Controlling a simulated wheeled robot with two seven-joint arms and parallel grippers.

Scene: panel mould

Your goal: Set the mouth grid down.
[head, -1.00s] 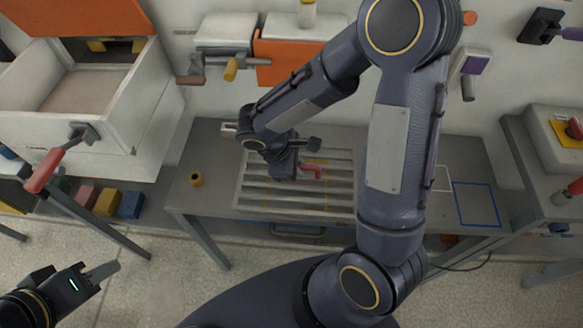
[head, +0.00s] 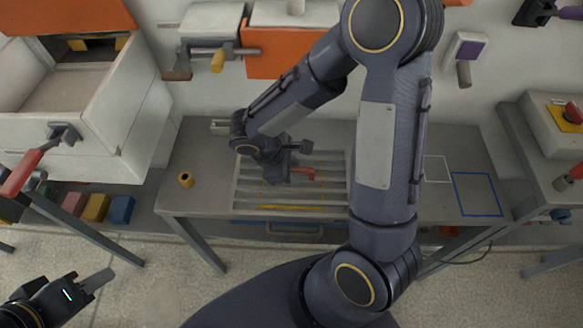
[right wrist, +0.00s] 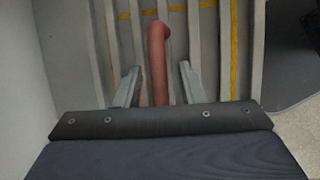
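The mouth grid (head: 244,187) is a grey slatted frame with a red handle (head: 304,172), over the grey table. Yellow lines show between its slats. I cannot tell whether it rests fully on the table. My right gripper (right wrist: 158,70) is over the grid. In the right wrist view its two fingers stand apart on either side of the red handle (right wrist: 158,55), with a gap on both sides. My right arm hides part of the grid in the head view. My left gripper (head: 98,280) is at the lower left, away from the grid; its opening is unclear.
A blue outlined square (head: 476,194) marks the table at the right. A white open box (head: 75,110) is at the left, with colored blocks (head: 95,207) below. A control box (head: 545,125) is at the right.

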